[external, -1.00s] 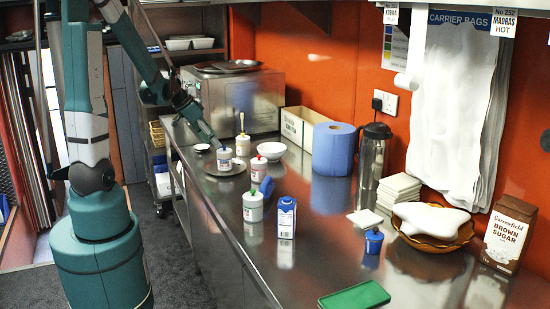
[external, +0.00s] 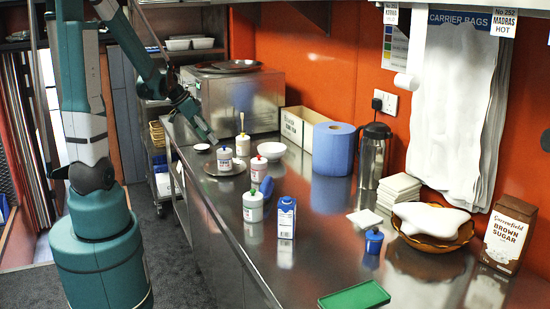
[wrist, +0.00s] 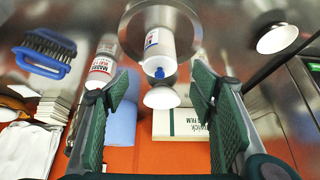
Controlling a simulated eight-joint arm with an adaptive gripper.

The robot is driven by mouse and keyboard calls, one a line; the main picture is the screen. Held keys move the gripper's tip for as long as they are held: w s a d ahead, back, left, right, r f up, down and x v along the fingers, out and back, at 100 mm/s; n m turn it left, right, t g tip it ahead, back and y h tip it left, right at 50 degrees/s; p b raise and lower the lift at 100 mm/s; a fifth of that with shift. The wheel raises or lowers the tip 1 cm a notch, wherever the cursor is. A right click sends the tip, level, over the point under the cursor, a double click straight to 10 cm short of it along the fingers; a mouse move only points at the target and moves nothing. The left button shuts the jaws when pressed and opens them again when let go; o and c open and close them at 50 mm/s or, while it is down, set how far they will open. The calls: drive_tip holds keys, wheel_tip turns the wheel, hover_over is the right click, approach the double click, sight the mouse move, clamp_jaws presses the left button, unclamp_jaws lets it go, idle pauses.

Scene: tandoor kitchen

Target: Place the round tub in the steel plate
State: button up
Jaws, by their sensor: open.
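The round tub (external: 225,160), white with a blue knob on top and a printed label, stands on the steel plate (external: 237,170) at the far left of the counter. In the wrist view the tub (wrist: 158,45) is ahead of my fingers, over the round metal plate (wrist: 185,15). My gripper (wrist: 162,72) is open, with its green pads spread wide and nothing between them. In the external view my gripper (external: 212,141) is just above and left of the tub, apart from it.
Near the plate are a red-topped tub (external: 258,169), a green-topped tub (external: 253,207), a white bowl (external: 271,150) and a small bowl (external: 201,147). A blue-and-white carton (external: 286,218) stands nearer. A steel appliance (external: 262,100) is behind.

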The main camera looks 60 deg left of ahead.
drive_tip(key=w+d+r, duration=0.1)
drive_tip(key=d+r, duration=0.3)
drive_tip(key=d, duration=0.7)
drive_tip(key=w+d+r, duration=0.1)
drive_tip(key=d+r, duration=0.3)
drive_tip(key=d, duration=0.6)
drive_tip(key=s+d+r, duration=0.2)
drive_tip(key=s+d, duration=0.2)
drive_tip(key=d, duration=0.5)
drive_tip(key=s+d+r, duration=0.2)
drive_tip(key=s+d, duration=0.3)
drive_tip(key=d, duration=0.4)
drive_tip(key=shift+d+r+t, duration=0.3)
drive_tip(key=shift+d, duration=0.1)
